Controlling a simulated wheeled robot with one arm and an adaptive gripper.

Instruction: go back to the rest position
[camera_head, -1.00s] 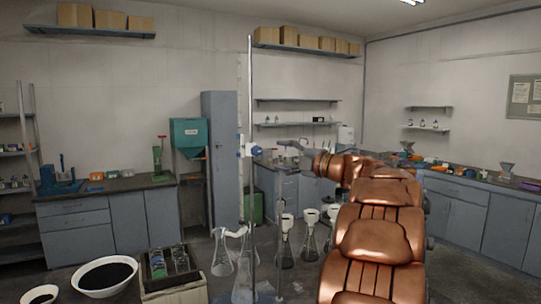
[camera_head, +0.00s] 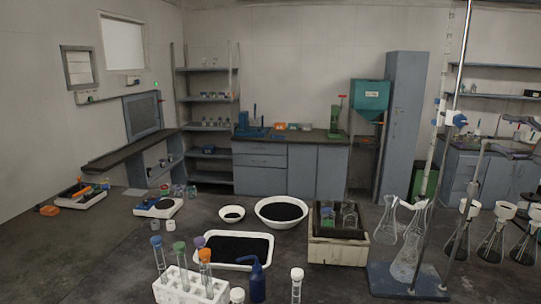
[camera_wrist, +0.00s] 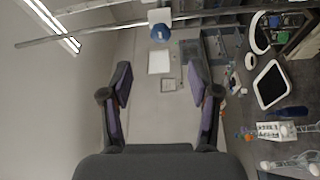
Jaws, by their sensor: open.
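My gripper (camera_wrist: 160,84) shows in the wrist view with its two dark, purple-padded fingers spread wide apart. Nothing is held between them; the wall shows through the gap. Ahead of the fingertips, a metal rod crosses the top of the wrist view with a blue clamp knob (camera_wrist: 160,33) on it. In the head view, a grey part at the right edge may be my gripper, but it is cut off; the rest of my arm is out of that view.
A tall retort stand (camera_head: 459,60) with a blue clamp rises at the right, with flasks around its base. A white tray of black material (camera_head: 270,250), bowls, a tube rack (camera_head: 190,288) and a crate (camera_head: 338,252) fill the front. Open floor lies at the left.

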